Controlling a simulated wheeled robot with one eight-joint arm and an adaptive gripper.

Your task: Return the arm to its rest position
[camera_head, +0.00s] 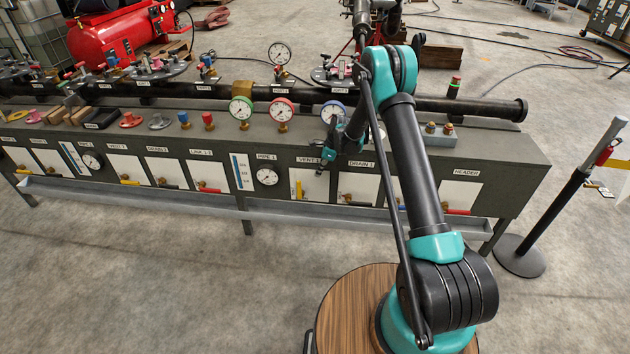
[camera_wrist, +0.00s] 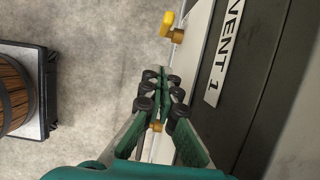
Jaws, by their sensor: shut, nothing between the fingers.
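My arm reaches forward over the front of the grey bench (camera_head: 512,150). In the head view my gripper (camera_head: 322,166) is small and points down at the bench's front edge, close to the VENT 1 label (camera_head: 309,161). In the wrist view my gripper (camera_wrist: 164,93) has its fingers together with nothing held. The VENT 1 label (camera_wrist: 226,52) shows close beside the fingers on the right. A yellow valve handle (camera_wrist: 167,23) lies beyond the fingertips. I cannot tell whether the fingers touch the panel.
Gauges, including a red-rimmed one (camera_head: 283,111), stand on the bench around my gripper. A dark pipe (camera_head: 475,106) runs along the back. A tray rail (camera_head: 150,203) juts out low in front. A barrier post (camera_head: 570,196) stands at right. Floor at front left is clear.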

